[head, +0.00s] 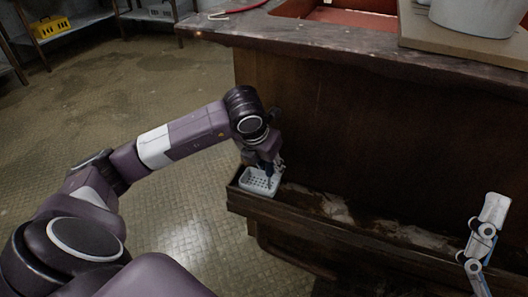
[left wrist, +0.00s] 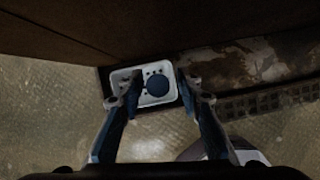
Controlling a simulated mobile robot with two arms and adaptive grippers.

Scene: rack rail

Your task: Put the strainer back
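A white, perforated, box-like piece, apparently the strainer (head: 258,182), sits at the left end of a wooden rail trough (head: 310,213) along the cabinet's side. In the left wrist view the white piece (left wrist: 132,74) shows holes and a dark blue round part (left wrist: 157,85) at its middle; whether this is a knob or a separate thing I cannot tell. My left gripper (left wrist: 160,83) points down over it, fingers apart on either side of the round part, with gaps visible. It also shows in the head view (head: 268,175). Part of my right gripper (head: 480,245) shows at lower right, away from the trough's left end.
The dark wooden cabinet (head: 350,120) rises beside the trough. On its top are a board (head: 450,40) and a pale pot (head: 478,15). A yellow basket (head: 50,27) stands on a far shelf. The tiled floor at left is open.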

